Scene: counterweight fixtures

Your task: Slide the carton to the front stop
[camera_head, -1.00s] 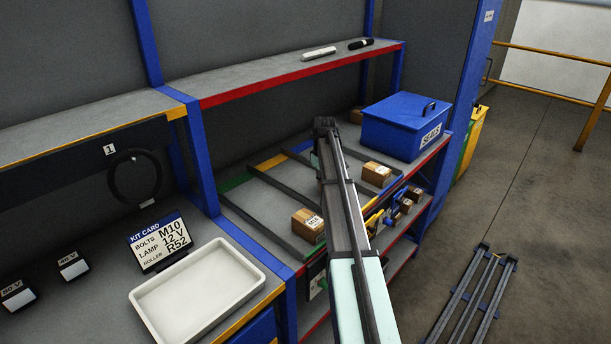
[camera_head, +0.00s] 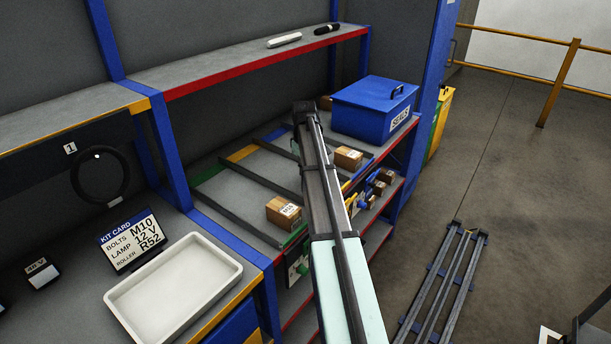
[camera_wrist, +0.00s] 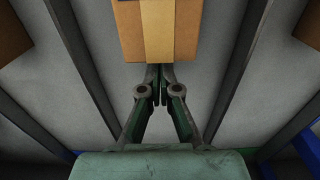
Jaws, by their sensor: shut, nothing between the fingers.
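In the wrist view a brown carton (camera_wrist: 157,30) with a lighter tape strip lies in a lane between two dark rails. My gripper (camera_wrist: 160,75) is shut and empty, its fingertips at the carton's near edge; I cannot tell whether they touch it. In the head view my arm covers the middle lane and my gripper is hidden. Two cartons show there, one left of the arm (camera_head: 284,212) and one right of it (camera_head: 348,158), both near the shelf's front. The front stop cannot be made out clearly.
Dark rails (camera_head: 251,190) divide the shelf into lanes. Parts of other brown boxes show at the wrist view's left edge (camera_wrist: 12,35) and upper right (camera_wrist: 308,25). A blue SEALS box (camera_head: 374,108) stands right of the lanes. A red-edged shelf (camera_head: 245,62) is above.

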